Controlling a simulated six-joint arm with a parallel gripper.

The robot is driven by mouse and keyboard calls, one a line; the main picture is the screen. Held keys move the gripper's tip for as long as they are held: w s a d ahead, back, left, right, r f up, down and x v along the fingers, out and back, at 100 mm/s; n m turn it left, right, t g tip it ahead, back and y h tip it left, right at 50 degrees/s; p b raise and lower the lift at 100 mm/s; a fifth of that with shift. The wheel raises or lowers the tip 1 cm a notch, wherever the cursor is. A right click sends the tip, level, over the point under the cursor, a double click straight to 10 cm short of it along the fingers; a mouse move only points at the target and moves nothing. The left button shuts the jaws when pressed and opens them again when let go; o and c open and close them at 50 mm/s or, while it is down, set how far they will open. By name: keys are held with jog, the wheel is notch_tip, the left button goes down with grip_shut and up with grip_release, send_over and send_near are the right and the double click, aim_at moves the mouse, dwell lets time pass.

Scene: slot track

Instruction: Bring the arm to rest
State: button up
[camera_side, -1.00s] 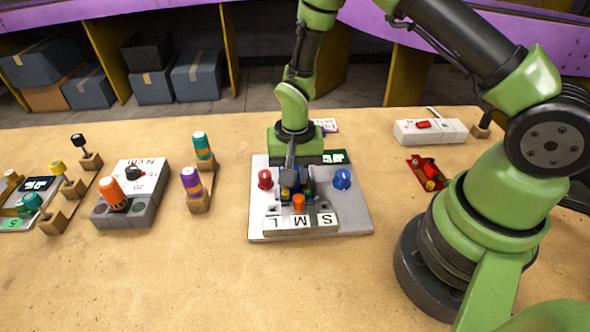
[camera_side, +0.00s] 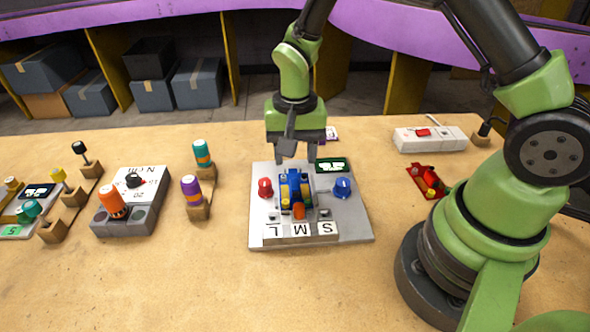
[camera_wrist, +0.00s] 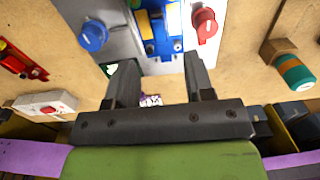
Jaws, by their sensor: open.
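My gripper (camera_side: 297,158) is open and empty. It hangs above the back edge of the grey slot-track plate (camera_side: 265,226), clear of the parts on it. In the wrist view my gripper (camera_wrist: 158,68) shows its two fingers spread apart with nothing between them. The plate carries a blue and yellow slider block (camera_side: 294,185) with an orange part (camera_side: 298,211) at its front. A red knob (camera_side: 265,187) is left of the block and a blue knob (camera_side: 342,187) is right of it. The letters L, M and S mark the front strip (camera_side: 300,231).
A grey box with an orange knob (camera_side: 112,201) and two coloured pegs on wooden holders stand to the left. A white box with a red switch (camera_side: 430,138) and a red part (camera_side: 428,181) lie to the right. The front table is clear.

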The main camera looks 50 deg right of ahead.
notch_tip(320, 180, up, 2)
jog(key=shift+r, duration=0.15)
jog(key=s+r+n+t+y, duration=0.1)
jog(key=s+r+n+t, duration=0.1)
jog(key=s+r, duration=0.5)
jog(key=s+r+n+t, duration=0.1)
jog(key=s+r+t, duration=0.15)
jog(key=r, duration=0.85)
jog(key=s+r+n+t+y, duration=0.1)
jog(key=s+r+n+t, duration=0.1)
jog(key=s, duration=0.5)
jog(key=shift+a+t, duration=0.35)
jog(key=shift+a, duration=0.1)
jog(key=shift+o, duration=0.4)
jog(key=shift+w+r, duration=0.1)
jog(key=shift+w, duration=0.05)
